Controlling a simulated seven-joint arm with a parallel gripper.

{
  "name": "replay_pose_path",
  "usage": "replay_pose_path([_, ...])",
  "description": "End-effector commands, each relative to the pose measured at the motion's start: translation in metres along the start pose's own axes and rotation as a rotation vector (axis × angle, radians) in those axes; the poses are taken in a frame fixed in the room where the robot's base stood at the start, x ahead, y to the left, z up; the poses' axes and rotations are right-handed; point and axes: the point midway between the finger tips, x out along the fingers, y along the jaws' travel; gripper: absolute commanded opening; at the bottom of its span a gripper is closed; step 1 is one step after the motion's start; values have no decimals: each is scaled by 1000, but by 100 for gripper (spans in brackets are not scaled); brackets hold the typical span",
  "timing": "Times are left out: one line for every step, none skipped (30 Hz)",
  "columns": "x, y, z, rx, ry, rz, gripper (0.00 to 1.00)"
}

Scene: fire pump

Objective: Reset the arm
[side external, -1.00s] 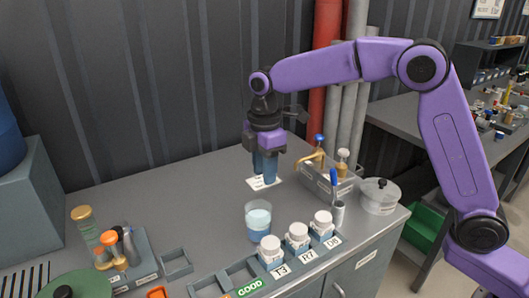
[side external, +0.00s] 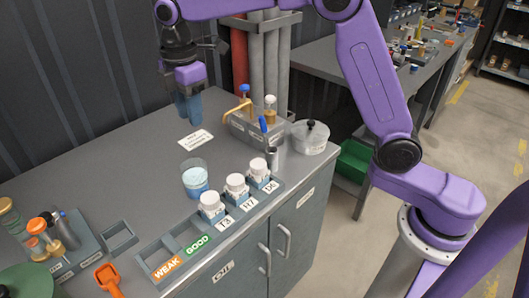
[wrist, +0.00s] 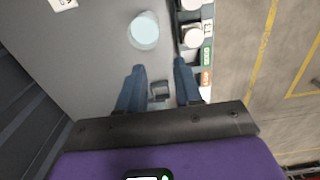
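My gripper (side external: 188,108) hangs above the grey bench, fingers pointing down, a little above and behind a white label card (side external: 196,139). In the wrist view its two blue fingers (wrist: 159,68) are apart with nothing held between them. A glass beaker with pale blue liquid (side external: 195,179) stands on the bench. It also shows in the wrist view (wrist: 143,31), beyond the fingertips. My fingers touch nothing that I can see.
White-capped jars (side external: 236,186) stand in a labelled rack along the front edge. Tubes (side external: 38,230) stand at the left. The bench middle is mostly clear.

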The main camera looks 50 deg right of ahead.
Motion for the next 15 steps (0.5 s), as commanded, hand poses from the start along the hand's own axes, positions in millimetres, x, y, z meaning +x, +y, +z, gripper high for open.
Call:
replay_pose_path([-1, -6, 1, 8, 1, 1, 34])
replay_pose_path([-1, -11, 2, 13, 0, 0, 34])
replay_pose_path([-1, -19, 3, 25, 1, 1, 34])
replay_pose_path([-1, -26, 4, 36, 2, 2, 34])
replay_pose_path([-1, -33, 5, 46, 3, 3, 34])
replay_pose_path([0, -44, 8, 61, 3, 3, 34])
replay_pose_path([0, -52, 10, 74, 4, 4, 34])
replay_pose_path([0, -61, 12, 86, 4, 4, 34])
replay_pose_path([2, -72, 16, 103, 5, 5, 34])
replay_pose_path([2, -80, 18, 115, 6, 5, 34])
replay_pose_path([3, -89, 21, 127, 6, 5, 34])
replay_pose_path([5, -101, 25, 144, 8, 6, 34])
replay_pose_path([6, -110, 29, 156, 8, 5, 34])
replay_pose_path([7, -119, 32, 168, 9, 6, 34])
replay_pose_path([9, -130, 37, 184, 10, 7, 34])
